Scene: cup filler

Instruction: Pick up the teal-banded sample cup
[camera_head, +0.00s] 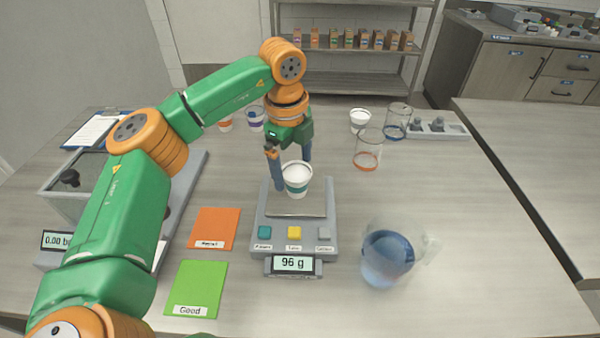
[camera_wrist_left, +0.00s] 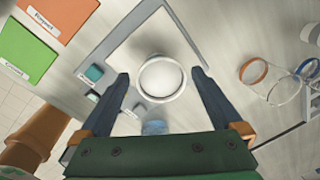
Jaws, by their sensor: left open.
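The white sample cup with a teal band (camera_head: 298,188) stands upright on the pan of the grey scale (camera_head: 262,237). My left gripper (camera_head: 294,172) is open, its fingers pointing down on either side of the cup. In the left wrist view, the cup's round white rim (camera_wrist_left: 162,78) lies between the two dark fingertips (camera_wrist_left: 160,74), with gaps on both sides. The far finger is partly hidden behind the cup in the head view. My right gripper is not in view.
The scale display (camera_head: 292,263) reads 96 g. An orange card (camera_head: 214,226) and green "Good" card (camera_head: 196,282) lie left. A blurred jug of blue liquid (camera_head: 388,262) stands right. Glass beakers (camera_head: 367,150), a white cup (camera_head: 359,120) and other cups (camera_head: 256,121) stand farther back.

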